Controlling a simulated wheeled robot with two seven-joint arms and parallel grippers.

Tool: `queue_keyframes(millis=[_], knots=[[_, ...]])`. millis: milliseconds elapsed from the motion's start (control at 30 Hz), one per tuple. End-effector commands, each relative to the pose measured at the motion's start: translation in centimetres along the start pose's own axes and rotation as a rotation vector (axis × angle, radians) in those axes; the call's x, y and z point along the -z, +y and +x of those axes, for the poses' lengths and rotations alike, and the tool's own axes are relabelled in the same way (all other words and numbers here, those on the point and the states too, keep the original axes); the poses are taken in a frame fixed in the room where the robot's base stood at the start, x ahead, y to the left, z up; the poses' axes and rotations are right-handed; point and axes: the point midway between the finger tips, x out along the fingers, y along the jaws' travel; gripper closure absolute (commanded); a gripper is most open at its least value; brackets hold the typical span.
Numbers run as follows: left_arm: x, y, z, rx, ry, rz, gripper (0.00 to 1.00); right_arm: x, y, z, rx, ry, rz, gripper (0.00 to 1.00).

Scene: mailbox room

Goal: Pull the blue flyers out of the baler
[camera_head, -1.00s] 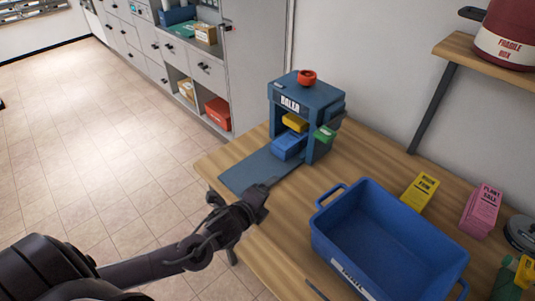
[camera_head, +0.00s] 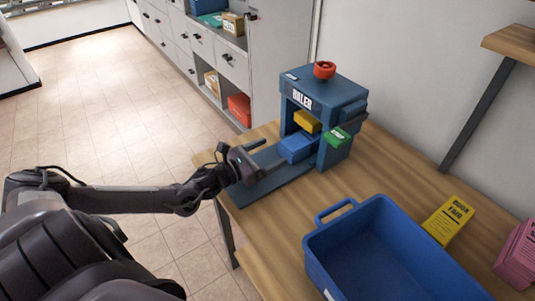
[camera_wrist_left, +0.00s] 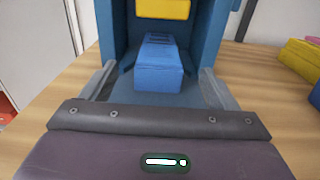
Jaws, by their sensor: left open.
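The baler (camera_head: 328,92) is a blue-grey press with a red knob on top, standing on the wooden table. The blue flyers (camera_head: 297,147) form a blue block in its opening, below a yellow part (camera_head: 307,122). In the left wrist view the blue flyers (camera_wrist_left: 158,64) lie straight ahead, centred between my finger edges. My left gripper (camera_head: 262,170) is open over the baler's front tray (camera_head: 272,188), facing the opening, and is a short way from the flyers. No gap closes on them; they stand apart from the fingers. My right gripper is not in view.
A blue bin (camera_head: 317,238) with handles stands at the front right of the table. A yellow flyer stack (camera_head: 448,220) and a pink stack (camera_head: 520,256) lie beyond it. A green piece (camera_head: 337,137) sits on the baler's right side. A shelf (camera_head: 512,42) juts out at upper right.

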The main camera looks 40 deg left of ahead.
Motion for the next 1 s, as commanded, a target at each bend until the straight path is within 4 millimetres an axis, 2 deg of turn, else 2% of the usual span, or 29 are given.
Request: queue_keyframes(millis=[100,300,500,900,933,1000], knots=[[-0.2,0.1,1.3,-0.003,-0.005,-0.003,0.18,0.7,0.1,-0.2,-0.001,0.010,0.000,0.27],[-0.3,0.0,4.5,-0.002,-0.006,-0.004,0.18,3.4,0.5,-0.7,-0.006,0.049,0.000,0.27],[-0.1,0.0,6.8,-0.001,-0.003,-0.003,0.18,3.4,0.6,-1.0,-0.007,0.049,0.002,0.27],[0.0,-0.1,7.5,0.000,0.001,-0.002,0.18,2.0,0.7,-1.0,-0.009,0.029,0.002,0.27],[0.0,-0.1,7.5,0.000,0.001,-0.002,0.19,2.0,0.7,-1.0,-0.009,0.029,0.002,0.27],[0.0,-0.1,7.5,0.000,0.001,-0.002,0.29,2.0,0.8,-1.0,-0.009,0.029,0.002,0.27]])
